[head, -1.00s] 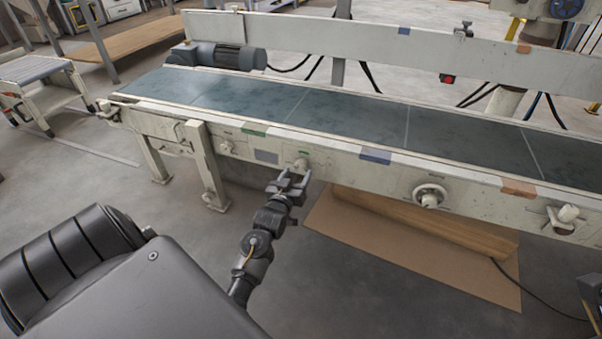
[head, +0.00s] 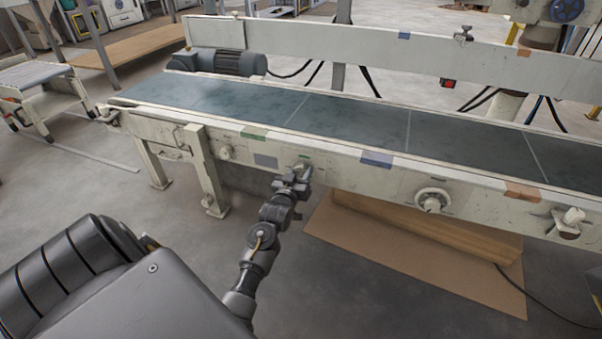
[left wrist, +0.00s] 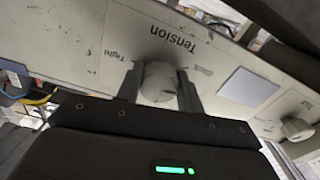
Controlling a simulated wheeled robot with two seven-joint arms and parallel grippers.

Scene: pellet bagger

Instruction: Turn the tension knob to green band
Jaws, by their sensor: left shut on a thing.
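The tension knob (left wrist: 158,84) is a pale round knob on the conveyor's side panel. In the left wrist view, the word Tension (left wrist: 175,40) reads upside down above it, with Tight to its left. My left gripper (left wrist: 160,92) is shut on the knob, one finger on each side. In the head view, my left gripper (head: 297,178) is at the front panel and mostly hides the knob. A small green mark shows just above the knob in the head view, too small to read. The knob's pointer cannot be made out. My right gripper is not in view.
The conveyor belt (head: 350,122) runs behind the panel. A small knob (head: 226,152) is to the left, a round dial (head: 432,201) and another control (head: 568,220) to the right. Green, blue and orange patches mark the frame edge. Cardboard (head: 420,262) lies on the floor below.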

